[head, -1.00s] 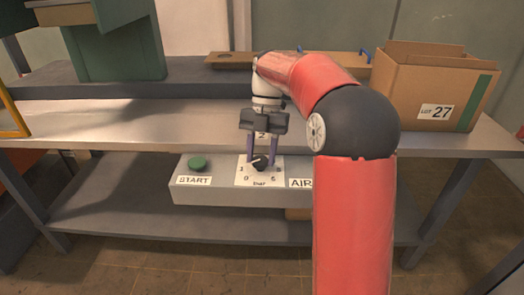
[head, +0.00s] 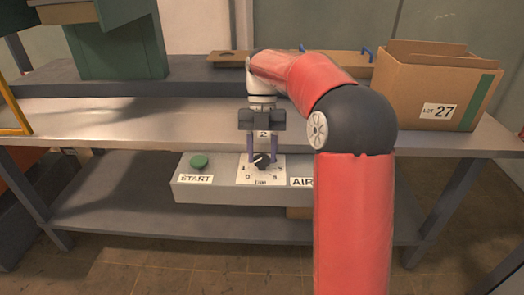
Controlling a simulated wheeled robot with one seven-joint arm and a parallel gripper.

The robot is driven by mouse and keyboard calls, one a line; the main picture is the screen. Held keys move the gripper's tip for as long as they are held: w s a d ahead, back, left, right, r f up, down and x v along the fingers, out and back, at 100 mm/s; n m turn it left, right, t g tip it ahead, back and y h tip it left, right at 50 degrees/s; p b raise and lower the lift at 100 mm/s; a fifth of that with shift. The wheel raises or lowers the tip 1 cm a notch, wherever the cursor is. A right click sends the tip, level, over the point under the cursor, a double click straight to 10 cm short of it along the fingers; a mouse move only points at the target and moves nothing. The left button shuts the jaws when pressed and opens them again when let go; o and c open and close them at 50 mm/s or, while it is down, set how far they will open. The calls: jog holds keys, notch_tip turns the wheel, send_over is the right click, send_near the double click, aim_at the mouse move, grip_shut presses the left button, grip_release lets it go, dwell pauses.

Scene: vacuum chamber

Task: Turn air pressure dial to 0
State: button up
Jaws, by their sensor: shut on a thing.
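The air pressure dial is a small black knob (head: 262,160) on a white numbered plate (head: 250,178), set on the grey control box (head: 225,193). The plate shows a 0 at its lower left and other marks around the knob. My gripper (head: 262,156) points down over the plate, with its two purple fingers on either side of the knob, shut on it. A pale mark shows on the knob, but its exact pointing is too small to tell. My red arm hides the right end of the box and part of the AIR label.
A green START button (head: 199,161) stands left of the dial on the same box. The metal bench (head: 130,122) lies behind, with a cardboard box (head: 435,90) at right, a wooden board (head: 320,65) at back and a green housing (head: 115,45) at left.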

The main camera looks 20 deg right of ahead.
jog(key=o, duration=0.9)
jog(key=shift+o, duration=0.2)
jog(key=v, duration=0.7)
jog(key=shift+w+r, duration=0.2)
jog(key=shift+r, duration=0.15)
